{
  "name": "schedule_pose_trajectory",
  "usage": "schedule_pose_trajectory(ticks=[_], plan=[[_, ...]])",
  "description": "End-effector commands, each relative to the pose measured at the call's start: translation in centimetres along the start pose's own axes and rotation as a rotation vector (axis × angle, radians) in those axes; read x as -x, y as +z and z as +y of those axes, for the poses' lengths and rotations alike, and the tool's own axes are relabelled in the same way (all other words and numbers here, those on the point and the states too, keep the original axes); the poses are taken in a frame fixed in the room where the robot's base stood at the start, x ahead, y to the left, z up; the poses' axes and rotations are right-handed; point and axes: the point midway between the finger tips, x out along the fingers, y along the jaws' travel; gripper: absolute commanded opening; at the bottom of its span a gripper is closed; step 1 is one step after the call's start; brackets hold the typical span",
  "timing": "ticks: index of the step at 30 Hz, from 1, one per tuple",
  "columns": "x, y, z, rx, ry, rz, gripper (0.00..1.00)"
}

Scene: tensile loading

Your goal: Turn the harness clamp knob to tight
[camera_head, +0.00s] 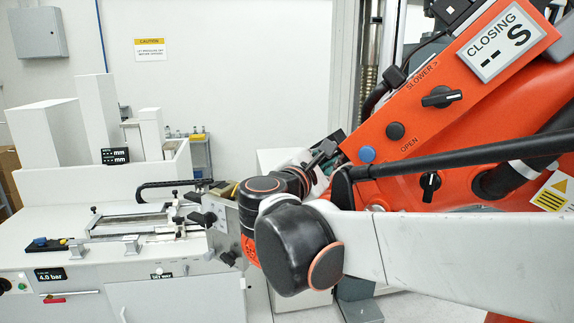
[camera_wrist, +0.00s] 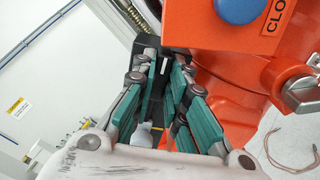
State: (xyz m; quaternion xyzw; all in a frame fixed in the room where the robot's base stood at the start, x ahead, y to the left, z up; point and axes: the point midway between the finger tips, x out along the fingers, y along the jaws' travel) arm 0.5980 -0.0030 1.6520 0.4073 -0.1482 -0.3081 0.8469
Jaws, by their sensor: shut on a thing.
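My gripper (camera_wrist: 166,64) has green-padded fingers, which reach up the wrist view close to a dark part (camera_wrist: 158,88) beside the orange housing. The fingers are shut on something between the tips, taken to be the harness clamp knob. The knob's shape and pointer are mostly hidden by the fingers, so its setting cannot be read. In the head view my gripper (camera_head: 322,165) shows only partly behind my wrist, at the lower left edge of the orange machine (camera_head: 480,120).
The orange panel carries a black selector knob (camera_head: 440,96), a black button (camera_head: 395,130), a blue button (camera_head: 367,154) and a lower knob (camera_head: 430,183). A white bench machine (camera_head: 60,190) stands at left. A copper-coloured cable (camera_wrist: 290,145) lies at right in the wrist view.

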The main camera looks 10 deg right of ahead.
Motion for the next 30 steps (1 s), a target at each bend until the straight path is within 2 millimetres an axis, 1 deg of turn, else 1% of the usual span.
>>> schedule_pose_trajectory(ticks=[6, 15, 21, 30], plan=[[-0.02, -0.02, 0.01, -0.189, 0.001, 0.000, 0.00], [-0.01, 0.00, -0.02, -0.378, 0.001, 0.000, 0.00], [-0.01, 0.00, -0.04, -0.445, 0.001, 0.000, 0.00], [0.00, 0.01, -0.05, -0.474, 0.000, 0.000, 0.00]])
